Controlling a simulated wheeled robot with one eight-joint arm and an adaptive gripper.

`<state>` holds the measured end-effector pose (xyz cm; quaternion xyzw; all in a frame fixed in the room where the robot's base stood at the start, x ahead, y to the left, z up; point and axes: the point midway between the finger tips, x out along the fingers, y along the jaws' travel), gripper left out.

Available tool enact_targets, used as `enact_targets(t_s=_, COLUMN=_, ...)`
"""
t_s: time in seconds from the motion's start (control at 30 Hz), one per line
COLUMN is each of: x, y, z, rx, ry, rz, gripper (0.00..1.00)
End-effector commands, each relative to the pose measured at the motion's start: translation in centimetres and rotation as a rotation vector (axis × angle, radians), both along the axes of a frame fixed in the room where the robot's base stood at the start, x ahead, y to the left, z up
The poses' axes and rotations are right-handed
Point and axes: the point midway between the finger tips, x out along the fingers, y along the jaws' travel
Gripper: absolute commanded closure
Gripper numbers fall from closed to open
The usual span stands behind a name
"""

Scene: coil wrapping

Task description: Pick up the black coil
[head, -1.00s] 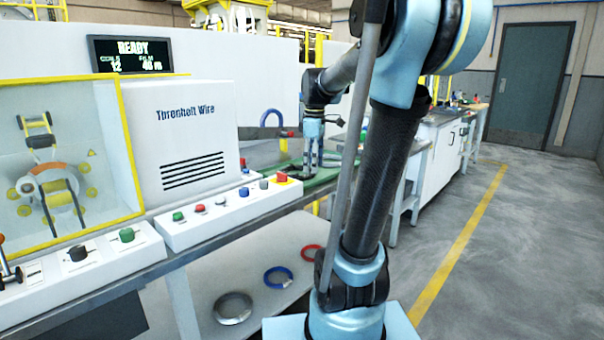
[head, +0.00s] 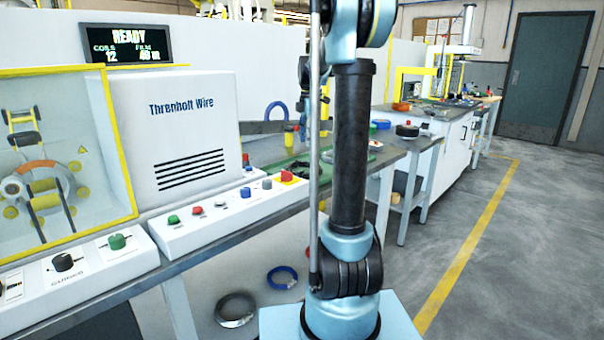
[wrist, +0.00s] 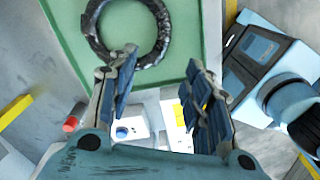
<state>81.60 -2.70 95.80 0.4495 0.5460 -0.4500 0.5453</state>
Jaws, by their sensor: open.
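In the wrist view the black coil (wrist: 92,28) is a dark, mottled ring lying flat on a green mat (wrist: 66,30). The picture's top edge cuts off part of it. My gripper (wrist: 161,58) is open and empty, its two ridged fingers spread below the coil in the picture. The coil is not between the fingers; I cannot tell the height gap. In the head view the green mat (head: 283,174) lies on the bench behind my arm. A dark shape on it is too hidden to make out, and my fingers are not clear there.
A control strip (head: 225,207) with coloured knobs runs along the bench front, beside the Threnholt Wire machine (head: 180,125). A blue coil (head: 282,277) and a grey coil (head: 235,310) sit below the bench. A blue ring (head: 277,110) stands behind the mat. The floor (head: 500,270) at right is clear.

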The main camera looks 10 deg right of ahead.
Motion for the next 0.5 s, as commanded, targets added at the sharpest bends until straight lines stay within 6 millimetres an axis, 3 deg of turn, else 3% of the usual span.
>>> enact_targets(t_s=0.3, x=0.0, y=-0.7, z=-5.6, rx=0.000, ry=0.000, rz=-0.011, gripper=0.54)
enact_targets(t_s=0.5, x=-0.1, y=-0.7, z=-8.2, rx=0.000, ry=0.000, rz=-0.011, gripper=0.54)
